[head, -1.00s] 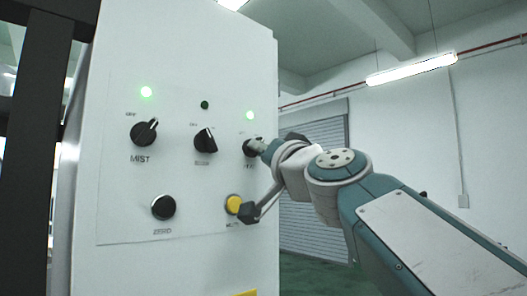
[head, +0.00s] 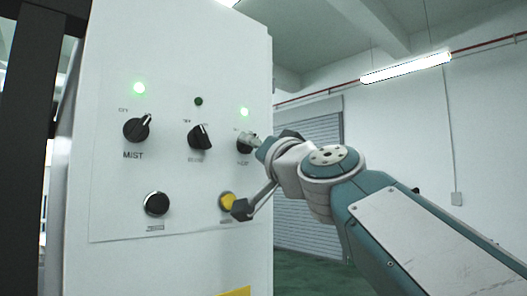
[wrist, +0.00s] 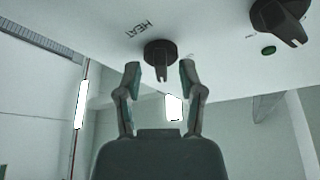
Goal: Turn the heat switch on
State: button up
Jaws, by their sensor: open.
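My gripper (wrist: 160,70) is open, one finger on either side of the bar's end, with gaps visible on both sides. In the head view my gripper partly hides the knob. I cannot tell whether the fingers touch it.
The MIST knob (head: 136,129) has a lit green lamp above it. The middle knob (head: 200,137) has a dark lamp. A black button (head: 157,204) and a yellow button (head: 227,201) sit below; one gripper finger is close in front of the yellow one.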

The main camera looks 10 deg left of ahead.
jog(key=v, duration=1.2)
jog(key=shift+f, duration=0.1)
